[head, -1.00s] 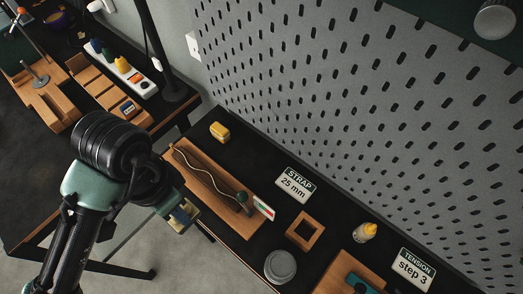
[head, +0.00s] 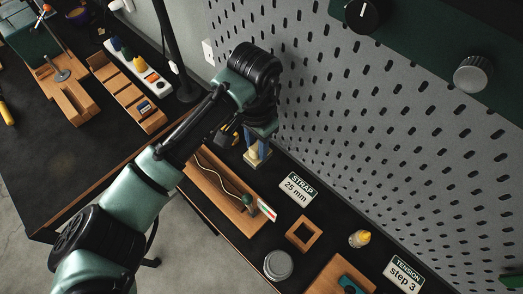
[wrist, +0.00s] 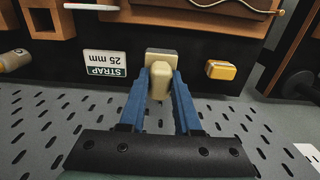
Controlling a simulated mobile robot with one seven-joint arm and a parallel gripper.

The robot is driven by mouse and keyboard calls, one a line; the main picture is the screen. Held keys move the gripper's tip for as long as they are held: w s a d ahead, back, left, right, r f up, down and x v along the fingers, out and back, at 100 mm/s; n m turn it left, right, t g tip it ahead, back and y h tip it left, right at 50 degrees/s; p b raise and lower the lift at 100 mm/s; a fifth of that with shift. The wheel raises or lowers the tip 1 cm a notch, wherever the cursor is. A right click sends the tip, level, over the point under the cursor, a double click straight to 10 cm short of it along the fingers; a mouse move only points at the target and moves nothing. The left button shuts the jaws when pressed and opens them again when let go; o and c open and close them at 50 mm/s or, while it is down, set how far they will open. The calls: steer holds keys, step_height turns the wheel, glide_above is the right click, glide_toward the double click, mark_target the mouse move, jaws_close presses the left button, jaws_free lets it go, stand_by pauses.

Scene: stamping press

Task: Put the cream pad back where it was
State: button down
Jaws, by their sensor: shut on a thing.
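The cream pad (wrist: 160,58) is a pale block with a rounded grip, held between the blue fingers of my gripper (wrist: 160,88) in the wrist view. In the head view my gripper (head: 257,148) points down over the far bench, near the pegboard, with the pad (head: 253,158) at its fingertips. The pad is between the STRAP 25 mm sign and a yellow block. I cannot tell whether its underside touches the bench.
The STRAP sign (head: 297,188) and the yellow block (wrist: 221,71) flank the pad. A wooden tray (head: 215,188) with a pale cord lies in front. The pegboard (head: 350,110) rises behind. A square wooden frame (head: 303,236) and grey round lid (head: 278,265) stand further right.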

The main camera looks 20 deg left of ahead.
steer(key=f, duration=0.1)
steer(key=w+f, duration=0.1)
steer(key=shift+w+d+f, duration=0.1)
steer(key=shift+d+f, duration=0.1)
steer(key=shift+f, duration=0.2)
step_height(320, 180, down, 3)
steer(key=shift+r+p, duration=0.1)
steer(key=shift+p, duration=0.45)
steer(key=shift+w+f, duration=0.15)
steer(key=shift+f, duration=0.6)
steer(key=shift+f, duration=0.1)
steer(key=c, duration=0.6)
jaws_free()
step_height(320, 180, up, 12)
steer(key=shift+r+b, duration=0.15)
steer(key=shift+b, duration=0.15)
